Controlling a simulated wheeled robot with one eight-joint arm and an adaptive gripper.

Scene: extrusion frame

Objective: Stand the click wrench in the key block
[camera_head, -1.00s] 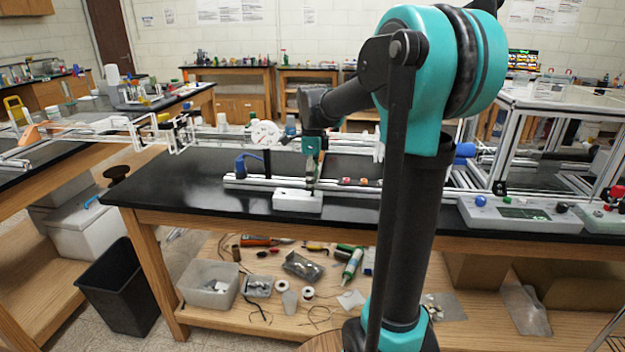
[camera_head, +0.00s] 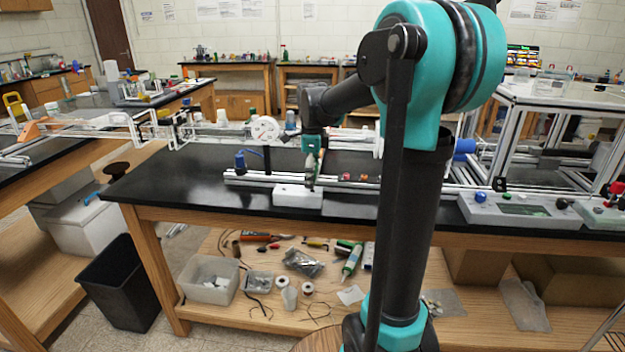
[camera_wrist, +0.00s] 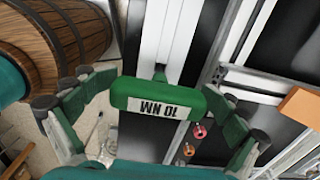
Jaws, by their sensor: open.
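The click wrench (camera_wrist: 168,103) has a green handle with a white "10 NM" label and fills the middle of the wrist view. My gripper (camera_wrist: 160,118) is open, with one green finger on each side of the handle and gaps between. In the head view my gripper (camera_head: 311,178) is just above the white key block (camera_head: 297,197) on the black bench. The wrench's tip is hidden, so I cannot tell how deep it sits.
A grey control box (camera_head: 520,211) stands to the right. A barrel-like wooden thing (camera_wrist: 70,35) fills the wrist view's upper left. The bench's left part is clear.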

